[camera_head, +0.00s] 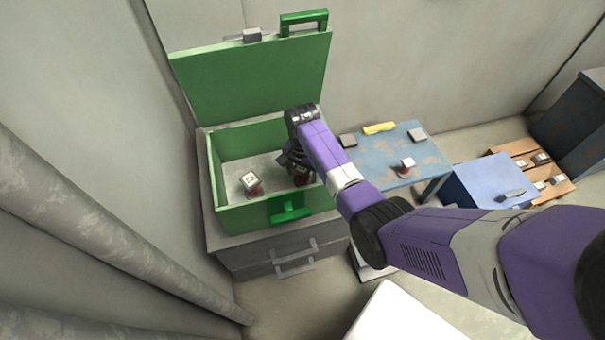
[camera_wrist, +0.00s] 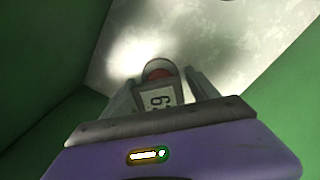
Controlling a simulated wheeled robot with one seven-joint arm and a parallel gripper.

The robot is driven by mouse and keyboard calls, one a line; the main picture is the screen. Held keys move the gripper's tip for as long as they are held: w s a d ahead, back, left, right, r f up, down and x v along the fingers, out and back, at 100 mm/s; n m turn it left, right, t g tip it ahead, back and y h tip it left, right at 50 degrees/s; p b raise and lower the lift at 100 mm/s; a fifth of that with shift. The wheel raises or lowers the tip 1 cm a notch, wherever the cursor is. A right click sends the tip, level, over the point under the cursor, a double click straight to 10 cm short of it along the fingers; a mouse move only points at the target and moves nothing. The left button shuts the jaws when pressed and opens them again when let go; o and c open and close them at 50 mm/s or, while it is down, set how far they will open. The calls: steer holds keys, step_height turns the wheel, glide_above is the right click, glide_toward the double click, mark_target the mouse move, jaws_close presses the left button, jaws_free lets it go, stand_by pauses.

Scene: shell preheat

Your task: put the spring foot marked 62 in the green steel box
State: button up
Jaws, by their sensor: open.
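The green steel box (camera_head: 228,219) stands with its lid up. My gripper (camera_head: 296,166) is inside the box, towards its right side. The spring foot marked 62 (camera_wrist: 161,98) shows in the wrist view between the two fingers of my gripper (camera_wrist: 162,82). Its label is turned sideways, and a red part shows beyond it. The fingers are open, one on each side of the foot. In the head view my wrist and gripper hide most of this foot. I cannot tell whether it rests on the box floor.
Another spring foot (camera_head: 250,182) with a white top stands in the box at the left. A worn blue table (camera_head: 385,152) at the right holds another spring foot (camera_head: 406,163) and a yellow bar (camera_head: 379,128). A wooden pallet (camera_head: 521,148) with several feet lies farther right.

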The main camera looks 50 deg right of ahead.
step_height(320, 180, up, 12)
steer(key=shift+r+p, duration=0.1)
steer(key=shift+p, duration=0.85)
